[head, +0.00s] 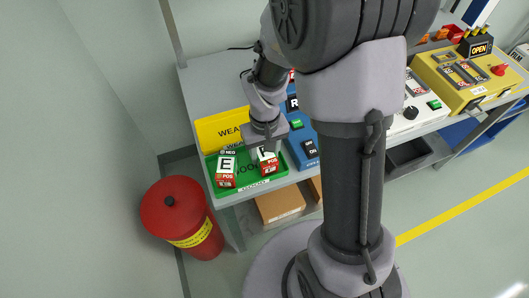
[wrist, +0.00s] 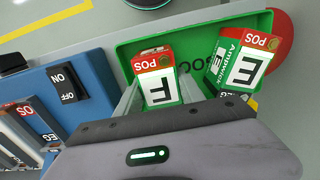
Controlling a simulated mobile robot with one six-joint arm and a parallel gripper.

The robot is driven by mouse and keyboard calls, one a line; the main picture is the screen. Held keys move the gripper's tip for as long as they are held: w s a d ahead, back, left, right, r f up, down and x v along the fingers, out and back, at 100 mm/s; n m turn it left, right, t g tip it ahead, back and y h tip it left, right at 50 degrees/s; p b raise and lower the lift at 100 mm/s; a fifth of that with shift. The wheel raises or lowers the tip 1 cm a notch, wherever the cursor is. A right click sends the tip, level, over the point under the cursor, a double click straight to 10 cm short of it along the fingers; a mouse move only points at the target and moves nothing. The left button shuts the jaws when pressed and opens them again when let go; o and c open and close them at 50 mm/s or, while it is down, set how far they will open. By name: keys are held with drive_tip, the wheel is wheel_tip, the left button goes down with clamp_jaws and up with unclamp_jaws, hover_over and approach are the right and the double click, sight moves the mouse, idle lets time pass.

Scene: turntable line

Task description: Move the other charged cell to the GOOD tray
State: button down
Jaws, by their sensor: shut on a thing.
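A cell marked F (head: 268,166) is between the fingers of my gripper (head: 266,146), at the right side of the green GOOD tray (head: 250,187). In the wrist view the F cell (wrist: 157,80) shows a white face, red POS end and green band, with my gripper's fingers (wrist: 157,92) on either side. I cannot tell whether it rests on the tray floor or hangs just above.
The yellow WEAK tray (head: 220,129) lies behind the GOOD tray. A blue device (head: 309,148) with an ON/OFF switch (wrist: 66,84) stands close on the right. A red bin (head: 182,217) stands on the floor at the left. A yellow OPEN station (head: 468,75) is far right.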

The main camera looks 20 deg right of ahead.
drive_tip(key=c, duration=0.7)
unclamp_jaws()
drive_tip(key=shift+f, duration=0.1)
wheel_tip(320, 180, up, 12)
drive_tip(key=p, duration=0.6)
drive_tip(key=s+a+r+m+t, duration=0.1)
drive_tip(key=s+r+t, duration=0.1)
drive_tip(key=s+r, duration=0.2)
drive_tip(key=s+a+r+m+t+y, duration=0.1)
drive_tip(key=s+a+r+m+t, duration=0.1)
drive_tip(key=s+r, duration=0.2)
drive_tip(key=s+a+r+m+t+y, duration=0.1)
drive_tip(key=s+a+r, duration=0.1)
drive_tip(key=s+r, duration=0.3)
drive_tip(key=shift+a+r+t, duration=0.2)
drive_tip(key=shift+r+t, duration=0.2)
drive_tip(key=shift+r, duration=1.5)
drive_tip(key=shift+w, duration=0.1)
